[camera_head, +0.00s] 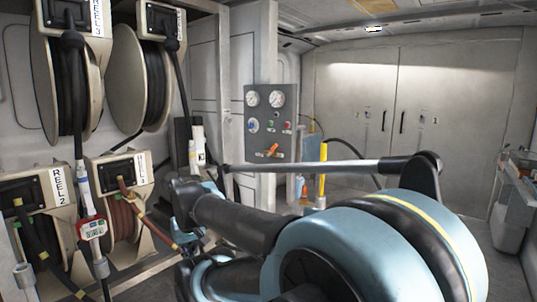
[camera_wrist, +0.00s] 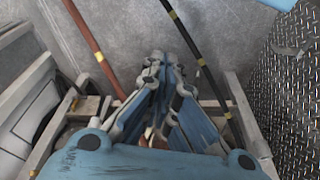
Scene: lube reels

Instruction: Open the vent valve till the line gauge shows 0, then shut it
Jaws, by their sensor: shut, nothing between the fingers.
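A grey control panel (camera_head: 270,125) stands mid-picture in the head view. It carries two round white-faced gauges, a left one (camera_head: 252,99) and a right one (camera_head: 277,98); their readings are too small to tell. An orange lever handle (camera_head: 272,150) sits low on the panel. I cannot tell which fitting is the vent valve or which gauge is the line gauge. My gripper (camera_wrist: 163,58) is shut and empty in the wrist view, its blue fingers together between two hanging hoses. In the head view my arm largely hides it, low and left of the panel.
Several hose reels, including REEL 3 (camera_head: 72,85) and REEL 2 (camera_head: 45,215), fill the left side. A red-framed digital meter (camera_head: 92,229) hangs there. A red-brown hose (camera_wrist: 95,50) and a black hose (camera_wrist: 190,50) flank my gripper. Grey double doors (camera_head: 398,120) close the back.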

